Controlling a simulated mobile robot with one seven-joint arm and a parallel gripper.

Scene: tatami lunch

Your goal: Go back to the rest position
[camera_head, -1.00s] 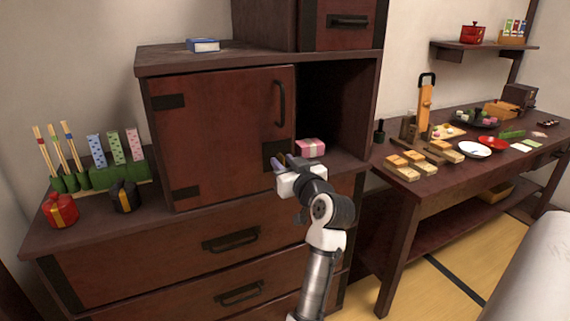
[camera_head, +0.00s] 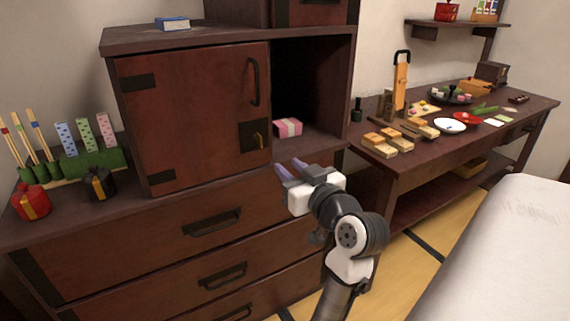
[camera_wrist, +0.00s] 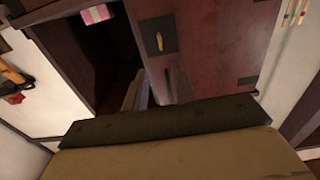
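My gripper (camera_head: 291,168) is in front of the dark wooden cabinet (camera_head: 130,222), below its open compartment. Its two fingers are apart with nothing between them. In the wrist view, the fingers (camera_wrist: 156,88) show a gap with the cabinet front beyond. A pink box with a pale band (camera_head: 288,128) sits on the floor of the open compartment, apart from my gripper. It also shows at the top of the wrist view (camera_wrist: 95,14).
The cabinet door (camera_head: 195,110) covers the left compartment. At left stand a red pot (camera_head: 32,202), a black pot (camera_head: 99,184) and green stands. At right, a long table (camera_head: 440,150) holds food and plates. A white rounded surface (camera_head: 490,250) fills the lower right.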

